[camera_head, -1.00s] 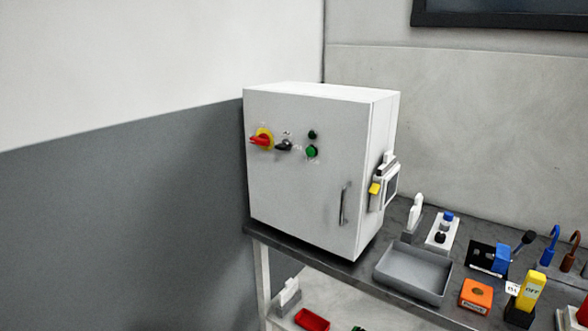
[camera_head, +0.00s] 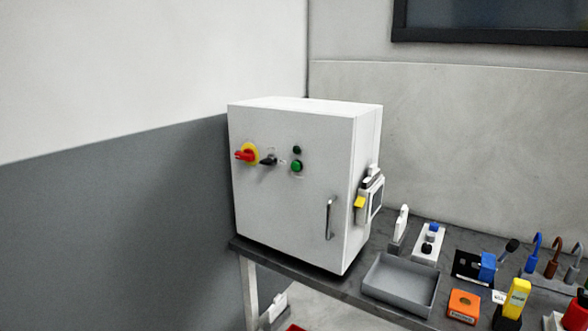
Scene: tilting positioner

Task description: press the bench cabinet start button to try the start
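The bench cabinet (camera_head: 290,215) is a white box with a shut door, standing on the left end of a dark bench. The green start button (camera_head: 297,166) sits on the upper middle of its front, below a small dark round lamp or button (camera_head: 297,150). Nothing covers the green button. Neither of my grippers shows in the head view.
The bench top (camera_head: 300,272) holds a grey tray (camera_head: 400,284), an orange block (camera_head: 463,306), a yellow tester-like item (camera_head: 516,297) and several padlocks at the right. A yellow-tabbed device (camera_head: 369,198) hangs on the cabinet's right side. A grey wall panel stands left.

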